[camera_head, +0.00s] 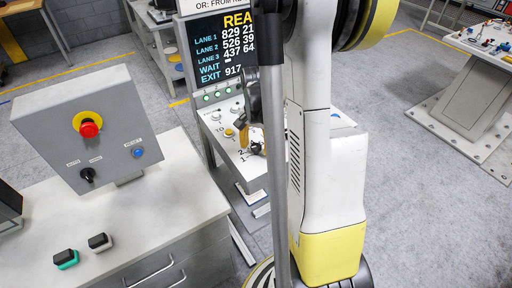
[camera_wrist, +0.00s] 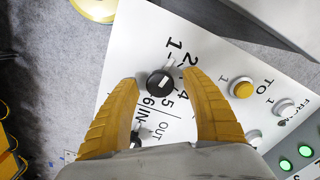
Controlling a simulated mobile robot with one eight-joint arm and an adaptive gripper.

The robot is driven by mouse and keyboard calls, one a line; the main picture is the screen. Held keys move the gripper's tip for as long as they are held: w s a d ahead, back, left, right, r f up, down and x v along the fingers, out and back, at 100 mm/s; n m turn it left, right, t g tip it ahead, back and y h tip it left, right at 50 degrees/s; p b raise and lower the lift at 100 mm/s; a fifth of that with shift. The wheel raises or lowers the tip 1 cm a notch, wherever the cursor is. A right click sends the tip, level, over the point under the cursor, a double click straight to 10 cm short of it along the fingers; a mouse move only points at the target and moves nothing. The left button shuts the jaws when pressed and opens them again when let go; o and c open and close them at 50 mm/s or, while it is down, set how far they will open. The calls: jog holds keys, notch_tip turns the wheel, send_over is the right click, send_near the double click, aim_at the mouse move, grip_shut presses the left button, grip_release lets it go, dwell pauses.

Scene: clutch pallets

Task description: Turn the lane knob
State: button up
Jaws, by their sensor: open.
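The lane knob (camera_wrist: 160,82) is a round black knob with a white mark on a white panel, with numbers printed around it. In the wrist view it lies between the two yellow fingertips of my gripper (camera_wrist: 159,77). The fingers are open, with a visible gap to the knob on each side. A second black knob (camera_wrist: 136,138), near the IN and OUT labels, is partly hidden by my left finger and palm. In the head view my gripper (camera_head: 243,133) is mostly hidden behind my arm, over the white panel (camera_head: 228,140).
The wrist view shows a yellow button (camera_wrist: 242,89), a white button (camera_wrist: 283,108) and green lit buttons (camera_wrist: 305,151). A lane display (camera_head: 222,48) stands behind the panel. A grey box (camera_head: 115,150) with a red emergency button (camera_head: 89,129) stands on the left counter.

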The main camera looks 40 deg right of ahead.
grip_shut()
jog(key=shift+n+b, duration=0.45)
jog(key=shift+n, duration=0.85)
grip_release()
